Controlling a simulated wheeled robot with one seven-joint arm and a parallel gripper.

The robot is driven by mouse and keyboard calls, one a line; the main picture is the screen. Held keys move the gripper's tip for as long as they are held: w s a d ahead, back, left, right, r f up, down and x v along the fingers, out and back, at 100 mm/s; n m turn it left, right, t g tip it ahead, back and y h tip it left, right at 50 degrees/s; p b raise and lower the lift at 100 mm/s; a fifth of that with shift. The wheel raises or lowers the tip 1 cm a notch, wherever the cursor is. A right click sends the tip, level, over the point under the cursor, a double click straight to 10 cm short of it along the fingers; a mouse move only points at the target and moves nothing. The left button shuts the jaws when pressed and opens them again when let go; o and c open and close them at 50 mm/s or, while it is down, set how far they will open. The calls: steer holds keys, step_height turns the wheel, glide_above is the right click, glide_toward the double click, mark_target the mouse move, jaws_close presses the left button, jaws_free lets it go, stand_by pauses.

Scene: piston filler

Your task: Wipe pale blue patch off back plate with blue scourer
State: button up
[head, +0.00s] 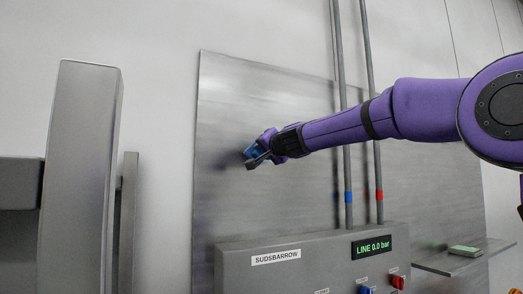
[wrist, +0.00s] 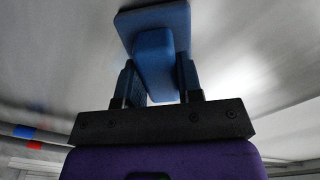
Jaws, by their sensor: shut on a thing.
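The back plate (head: 275,85) is a large grey brushed-metal sheet on the wall. My gripper (head: 252,157) is in front of its left part, at mid height. It is shut on the blue scourer (head: 249,151), most of which the fingers hide in the head view. In the wrist view the scourer (wrist: 155,18) shows as a flat blue pad with a block handle between the fingers of my gripper (wrist: 158,82). The pad is close to the plate; I cannot tell if it touches. I see no pale blue patch in either view.
Two vertical pipes (head: 344,120) run up in front of the plate, behind my arm. A small shelf (head: 440,264) holds a greenish pad (head: 465,250). A grey post (head: 80,170) stands left.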

steer(key=shift+w+d, duration=0.2)
steer(key=shift+d, duration=0.4)
steer(key=shift+w+d, duration=0.15)
steer(key=shift+d, duration=0.45)
steer(key=shift+w+d+r, duration=0.8)
steer(key=shift+d+r, duration=0.25)
steer(key=shift+d, duration=0.6)
steer(key=shift+s+a, duration=0.5)
steer(key=shift+a, duration=0.65)
steer(key=shift+s+a, duration=0.45)
steer(key=shift+a, duration=0.75)
steer(key=shift+s+a, duration=0.5)
steer(key=shift+a, duration=0.65)
steer(key=shift+r, duration=1.05)
steer(key=w+d, duration=0.3)
steer(key=d, duration=0.4)
steer(key=shift+d, duration=0.1)
steer(key=v, duration=0.6)
